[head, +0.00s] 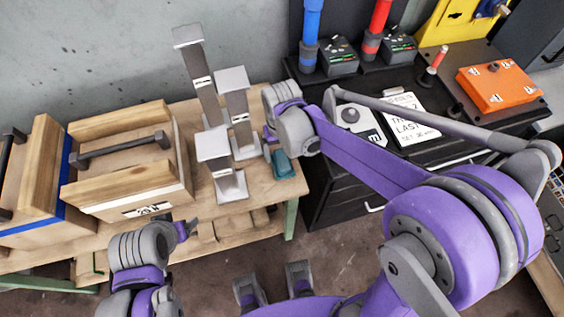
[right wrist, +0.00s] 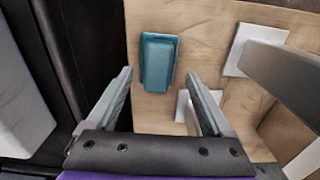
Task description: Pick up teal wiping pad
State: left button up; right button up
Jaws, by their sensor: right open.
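The teal wiping pad (head: 283,166) lies on the right end of the wooden bench, beside the grey metal stands. In the right wrist view the teal pad (right wrist: 159,62) lies flat on the wood, ahead of my right gripper (right wrist: 160,76). That gripper is open, with its two fingers apart and nothing held between them. In the head view my right gripper (head: 269,146) hangs just above and left of the pad, partly hidden by its own wrist. My left gripper (head: 187,230) is at the bench's front edge, away from the pad; its jaw opening is unclear.
Several grey metal stands (head: 228,183) rise close to the pad on its left. Wooden crates with dark handles (head: 125,148) fill the bench's left side. A black cabinet (head: 325,185) stands right of the bench, carrying a sign (head: 408,122) and an orange box (head: 500,87).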

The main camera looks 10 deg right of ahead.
aim_at(282, 159)
jog(key=f, duration=0.4)
jog(key=shift+w+d+f, duration=0.15)
jog(key=shift+w+f, duration=0.1)
jog(key=shift+f, duration=0.15)
grip_shut()
